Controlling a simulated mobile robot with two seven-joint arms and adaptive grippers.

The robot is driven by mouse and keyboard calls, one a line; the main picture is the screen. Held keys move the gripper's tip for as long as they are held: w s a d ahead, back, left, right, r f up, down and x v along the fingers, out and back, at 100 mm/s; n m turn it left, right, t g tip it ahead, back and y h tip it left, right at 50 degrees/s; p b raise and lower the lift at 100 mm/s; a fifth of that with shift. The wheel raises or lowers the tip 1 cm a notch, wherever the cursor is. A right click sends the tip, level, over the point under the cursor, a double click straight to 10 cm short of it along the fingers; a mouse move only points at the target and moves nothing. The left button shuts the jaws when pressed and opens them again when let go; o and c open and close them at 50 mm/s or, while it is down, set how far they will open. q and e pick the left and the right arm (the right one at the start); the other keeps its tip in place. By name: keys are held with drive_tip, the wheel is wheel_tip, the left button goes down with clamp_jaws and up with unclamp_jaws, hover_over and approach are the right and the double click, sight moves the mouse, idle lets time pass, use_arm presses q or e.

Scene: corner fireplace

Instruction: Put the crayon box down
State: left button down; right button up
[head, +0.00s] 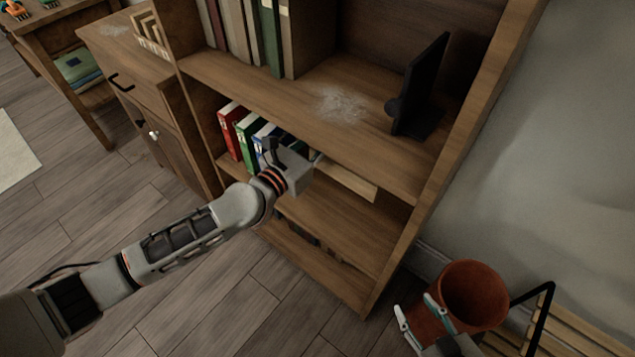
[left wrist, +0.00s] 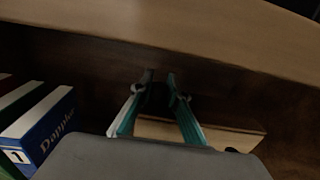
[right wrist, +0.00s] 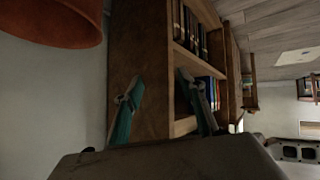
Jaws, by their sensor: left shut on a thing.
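My left gripper (head: 290,165) is inside the bookcase, in the compartment below the wide shelf, just right of the binders. In the left wrist view its teal fingers (left wrist: 161,78) are close together. They are shut on a small dark thing (left wrist: 157,98), which I take to be the crayon box; its face and print are too dark to make out. In the head view the gripper hides it. My right gripper (head: 415,312) is outside the bookcase, beside a terracotta pot. In the right wrist view its fingers (right wrist: 157,88) are apart with nothing between them.
Red, green and blue binders (head: 246,133) stand left of my left gripper. A flat tan piece (head: 345,180) lies to its right. The shelf above (head: 300,90) is close overhead and carries a black stand (head: 420,90). The terracotta pot (head: 474,293) is at the lower right.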

use_arm(q)
drive_tip(key=f+b, duration=0.3)
drive_tip(key=f, duration=0.5)
drive_tip(key=shift+s+b, duration=0.2)
drive_tip(key=shift+b, duration=0.1)
wheel_tip(320, 180, down, 12)
drive_tip(key=b, duration=0.8)
drive_tip(key=shift+b, duration=0.4)
drive_tip(key=shift+w+f, duration=0.1)
drive_tip(key=shift+f, duration=0.15)
drive_tip(key=shift+r+b, duration=0.1)
drive_tip(key=shift+b, duration=0.2)
drive_tip(key=shift+w+r, duration=0.15)
drive_tip(key=shift+r, duration=0.15)
use_arm(e)
drive_tip(key=a+r+m+t+y, duration=0.1)
drive_tip(key=a+m+y, duration=0.2)
drive_tip(key=a+m, duration=0.3)
drive_tip(key=a, duration=0.5)
drive_tip(key=shift+w+a+r+t, duration=0.2)
drive_tip(key=shift+w+r+t, duration=0.2)
